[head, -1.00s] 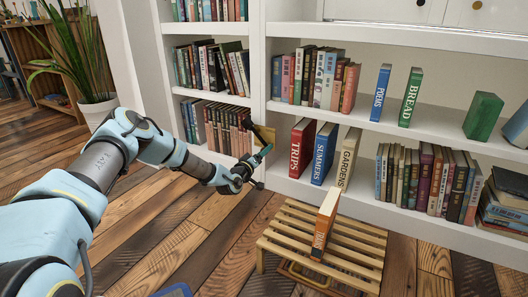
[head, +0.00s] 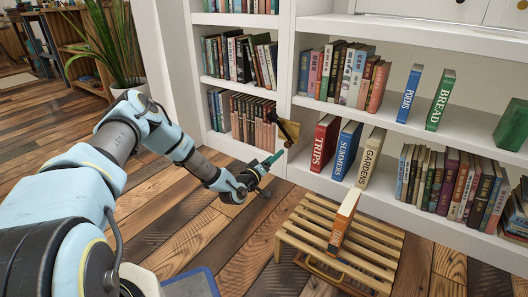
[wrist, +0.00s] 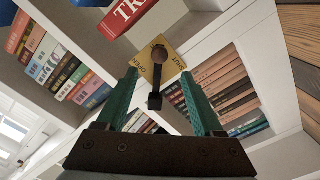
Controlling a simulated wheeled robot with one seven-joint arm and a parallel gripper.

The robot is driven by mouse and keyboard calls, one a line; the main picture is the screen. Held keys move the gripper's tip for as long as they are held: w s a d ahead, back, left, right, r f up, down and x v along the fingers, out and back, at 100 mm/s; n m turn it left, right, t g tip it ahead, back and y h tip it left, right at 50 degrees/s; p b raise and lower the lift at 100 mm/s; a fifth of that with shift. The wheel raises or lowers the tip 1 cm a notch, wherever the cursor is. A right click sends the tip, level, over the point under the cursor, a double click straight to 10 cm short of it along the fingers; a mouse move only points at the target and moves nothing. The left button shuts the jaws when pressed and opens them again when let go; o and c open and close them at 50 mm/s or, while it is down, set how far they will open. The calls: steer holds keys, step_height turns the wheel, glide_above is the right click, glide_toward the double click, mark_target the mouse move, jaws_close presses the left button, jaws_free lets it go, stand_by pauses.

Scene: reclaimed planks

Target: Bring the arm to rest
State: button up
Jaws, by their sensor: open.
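My gripper (head: 268,168) is out in front of the white bookcase, low and left of the wooden slatted stool. In the wrist view its two green fingers (wrist: 163,97) stand apart with nothing held between them. Beyond the fingertips, a yellowish plate (wrist: 171,58) with a dark round-ended lever shows on the bookcase upright. In the head view this plate with its lever (head: 288,131) sits just above and right of the gripper. Whether the fingers touch the lever cannot be told.
Books TRIPS (head: 323,143), SUMMERS (head: 346,151) and GARDENS (head: 370,159) stand on the lower shelf. An orange book (head: 343,221) stands on the slatted stool (head: 385,240). A blue-edged thing (head: 195,283) lies at the bottom. Plank floor (head: 175,215) is clear left of the stool.

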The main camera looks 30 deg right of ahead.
steer(key=a+r+m+g+y+p, duration=0.15)
steer(key=a+r+y, duration=0.3)
steer(key=a, duration=0.45)
steer(key=w+a+r+g+y+p, duration=0.1)
steer(key=a+r+y+p, duration=0.2)
steer(key=a+r, duration=0.4)
steer(key=a+r+m+g+y+p, duration=0.15)
steer(key=a+r+y, duration=0.3)
steer(key=a, duration=0.55)
steer(key=s+a+r+n+g+y+p, duration=0.2)
steer(key=s+a+r, duration=0.6)
steer(key=s+a, duration=0.15)
steer(key=s+a+r+n+g+y+p, duration=0.1)
steer(key=s+a+r+n+y+p, duration=0.15)
steer(key=s+a+r, duration=0.65)
step_height(320, 180, up, 37)
steer(key=a+p, duration=0.1)
steer(key=p, duration=3.6)
steer(key=shift+s+a+f+h, duration=0.15)
steer(key=shift+a+f+h, duration=0.05)
steer(key=shift+a+h, duration=0.25)
